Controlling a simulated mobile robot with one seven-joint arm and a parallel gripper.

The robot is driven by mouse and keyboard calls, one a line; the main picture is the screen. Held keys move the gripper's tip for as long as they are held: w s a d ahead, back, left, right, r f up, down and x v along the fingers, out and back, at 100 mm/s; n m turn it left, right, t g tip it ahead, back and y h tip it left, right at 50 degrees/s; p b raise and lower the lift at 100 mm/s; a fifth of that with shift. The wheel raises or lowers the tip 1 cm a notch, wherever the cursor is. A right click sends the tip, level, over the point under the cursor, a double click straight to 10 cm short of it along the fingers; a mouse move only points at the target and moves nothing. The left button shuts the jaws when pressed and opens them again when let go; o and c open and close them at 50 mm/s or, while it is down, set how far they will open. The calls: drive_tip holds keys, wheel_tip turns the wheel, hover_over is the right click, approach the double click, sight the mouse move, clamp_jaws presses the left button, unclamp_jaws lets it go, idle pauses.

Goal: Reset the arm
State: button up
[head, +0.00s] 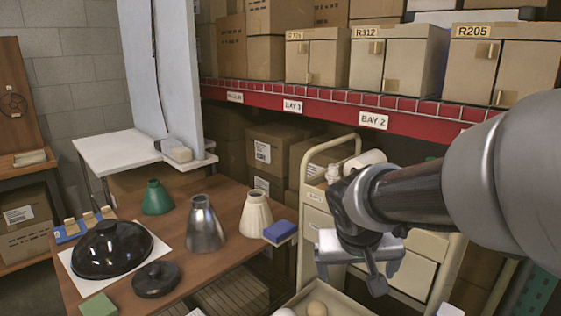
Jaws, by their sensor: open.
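My arm reaches in from the right in the head view. My gripper (362,272) is open and hangs at the right of the wooden table, in front of a cream drawer cart. I see nothing between its fingers. On the table (236,255) stand a green lamp shade (157,197), a silver metal shade (205,224) and a cream ribbed shade (256,214). A glossy black dome (112,247) sits on a white sheet, with a smaller dark round part (156,279) in front of it. All of these are apart from my gripper.
The cream cart (406,262) stands close behind my gripper. A bin (340,300) with round items is below it. A blue block (281,231) sits at the table's right edge and a green block (99,306) at its front. Shelves with boxes (398,55) fill the back.

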drive_tip(key=s+r+y, duration=0.1)
drive_tip(key=s+r, duration=0.1)
drive_tip(key=s, duration=0.5)
drive_tip(key=s+r+y, duration=0.1)
drive_tip(key=s+r, duration=0.2)
drive_tip(key=s, duration=0.4)
wheel_tip(320, 180, up, 22)
drive_tip(key=a+n+p, duration=0.1)
drive_tip(key=p, duration=2.1)
drive_tip(key=shift+s, duration=0.35)
